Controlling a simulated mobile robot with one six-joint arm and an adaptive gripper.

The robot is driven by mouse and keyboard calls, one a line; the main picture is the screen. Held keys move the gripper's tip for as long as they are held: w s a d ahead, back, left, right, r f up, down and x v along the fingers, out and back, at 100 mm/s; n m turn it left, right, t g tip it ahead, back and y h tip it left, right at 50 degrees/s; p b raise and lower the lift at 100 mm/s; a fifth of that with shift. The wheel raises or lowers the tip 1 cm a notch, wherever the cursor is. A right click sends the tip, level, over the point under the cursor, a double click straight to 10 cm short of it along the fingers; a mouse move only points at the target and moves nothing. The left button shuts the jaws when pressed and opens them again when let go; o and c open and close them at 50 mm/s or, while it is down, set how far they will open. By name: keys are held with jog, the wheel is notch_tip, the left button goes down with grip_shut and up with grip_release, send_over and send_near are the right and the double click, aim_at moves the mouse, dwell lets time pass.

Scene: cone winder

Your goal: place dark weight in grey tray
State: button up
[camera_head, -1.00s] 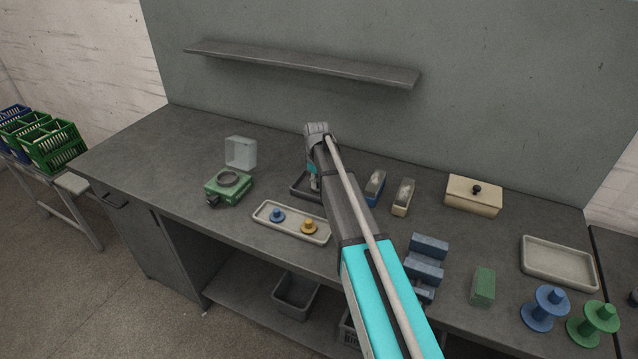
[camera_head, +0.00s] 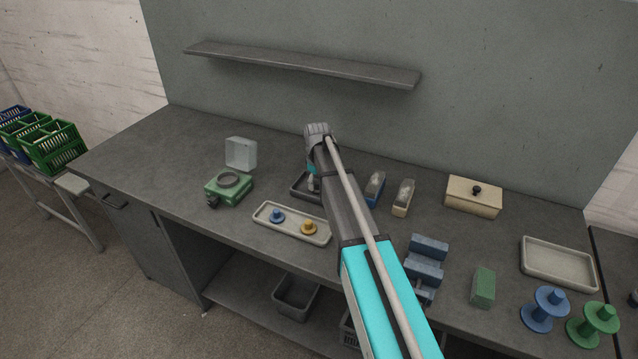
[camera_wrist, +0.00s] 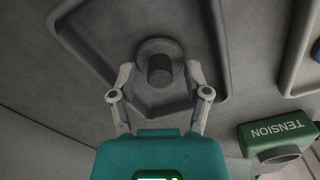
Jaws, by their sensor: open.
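The dark weight (camera_wrist: 158,47), a round disc with a dark upright knob, stands inside the grey tray (camera_wrist: 222,58) in the wrist view. The tray also shows in the head view (camera_head: 301,194), partly hidden behind my arm. My gripper (camera_wrist: 161,70) is open, with one fingertip on each side of the weight's knob. The fingers appear apart from it, and nothing is held. In the head view my arm hides the weight and most of the gripper.
A green tension device (camera_head: 228,189) stands left of the tray. A pale tray (camera_head: 265,221) with blue and yellow knobbed pieces lies in front. Two small blocks (camera_head: 403,198) and a cream lidded box (camera_head: 473,196) stand to the right. A shelf (camera_head: 300,63) hangs above.

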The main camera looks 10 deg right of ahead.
aim_at(317, 182)
notch_tip(317, 182, up, 12)
jog(key=p, duration=1.1)
jog(key=shift+p, duration=0.35)
dwell(0.4)
jog(key=s+m, duration=0.6)
jog(key=s, duration=2.3)
jog(key=shift+d, duration=0.35)
